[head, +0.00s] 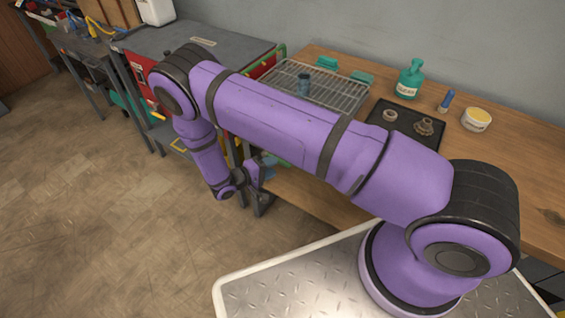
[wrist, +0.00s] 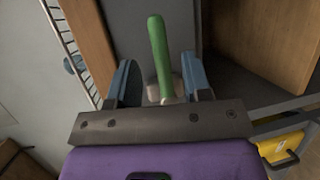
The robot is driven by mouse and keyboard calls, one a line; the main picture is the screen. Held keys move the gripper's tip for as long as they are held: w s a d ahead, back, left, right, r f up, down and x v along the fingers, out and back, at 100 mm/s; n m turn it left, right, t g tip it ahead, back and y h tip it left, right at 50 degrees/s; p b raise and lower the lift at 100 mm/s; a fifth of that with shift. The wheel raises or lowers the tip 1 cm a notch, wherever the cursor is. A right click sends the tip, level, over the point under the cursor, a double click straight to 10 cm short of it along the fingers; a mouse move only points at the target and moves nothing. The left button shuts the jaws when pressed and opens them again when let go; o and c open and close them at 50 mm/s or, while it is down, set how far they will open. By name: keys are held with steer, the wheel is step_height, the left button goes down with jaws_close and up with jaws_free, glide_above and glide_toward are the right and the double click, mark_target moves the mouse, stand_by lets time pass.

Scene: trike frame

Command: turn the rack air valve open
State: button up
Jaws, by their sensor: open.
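A green lever handle (wrist: 158,52), which I take to be the rack air valve's handle, stands upright in the wrist view, with a pale fitting at its lower end. My gripper (wrist: 158,82) is open, with one blue finger on each side of the handle. The handle lies between the fingers, with a visible gap on both sides. I cannot tell how far the fingertips reach along it in depth. In the head view my purple arm reaches down by the bench's left end, and the valve cannot be made out there.
A wooden bench (head: 535,165) bears a wire rack (head: 345,95), a teal bottle (head: 410,80), a black tray (head: 382,108) with metal parts, a blue bottle (head: 446,101) and a tub (head: 476,121). A grey-topped cabinet (head: 235,55) stands left. The floor (head: 90,220) at left is clear.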

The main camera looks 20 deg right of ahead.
steer(key=shift+x, duration=2.55)
steer(key=shift+c, duration=0.4)
jaws_close()
